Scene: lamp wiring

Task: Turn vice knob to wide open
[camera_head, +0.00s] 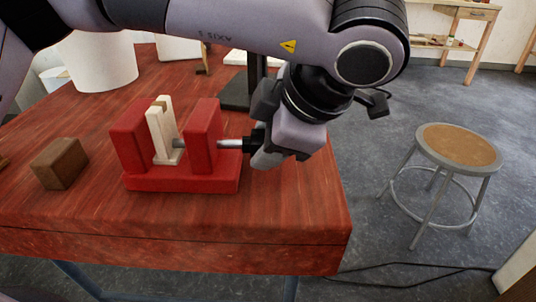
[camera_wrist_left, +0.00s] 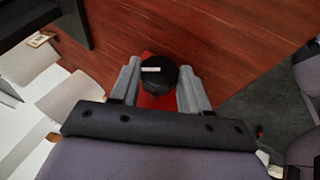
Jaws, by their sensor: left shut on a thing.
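The red vice (camera_head: 180,183) stands on the red-brown table. Its pale inner jaw (camera_head: 162,132) is between the two red uprights, with a gap on either side. A grey screw (camera_head: 229,144) runs out through the right upright to the black knob (camera_head: 253,139). My left gripper (camera_head: 262,150) is at the knob on the vice's right side, partly hiding it. In the left wrist view the round black knob (camera_wrist_left: 152,73), with a white mark on its face, sits between the two grey fingers, and the gripper is shut on it. The right gripper is not in view.
A brown wooden block (camera_head: 59,163) lies left of the vice. A white cylinder (camera_head: 101,62) and a black stand (camera_head: 238,93) are behind it. The table front is clear. A stool (camera_head: 459,146) stands on the floor to the right.

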